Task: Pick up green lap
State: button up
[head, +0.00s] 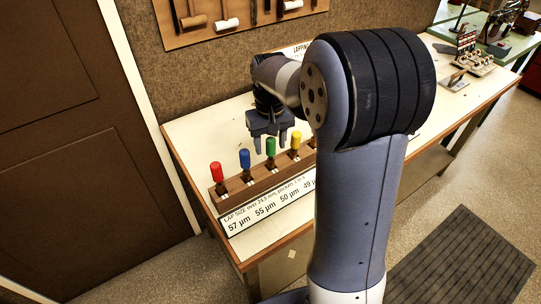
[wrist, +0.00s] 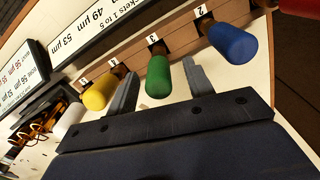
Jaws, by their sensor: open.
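The green lap (head: 271,147) stands upright in a wooden rack (head: 237,184) on the bench, between the blue lap (head: 244,158) and the yellow lap (head: 295,140). In the wrist view the green lap (wrist: 158,78) is at pocket 3, and it appears between the two fingers of my gripper (wrist: 160,88). My gripper is open and empty. In the head view my gripper (head: 271,143) points down just above and behind the green lap. I cannot tell whether a finger touches it.
A red lap (head: 216,172) stands at the rack's left end. The blue lap (wrist: 233,42) and yellow lap (wrist: 99,93) are close beside my fingers. A white lap (wrist: 69,121) stands beyond the yellow one. A size label strip (head: 243,219) runs along the rack's front.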

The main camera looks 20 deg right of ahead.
aim_at(271, 153)
notch_tip(271, 153, down, 4)
jog(key=shift+f, duration=0.1)
jog(key=shift+c, duration=0.3)
grip_shut()
dwell(0.3)
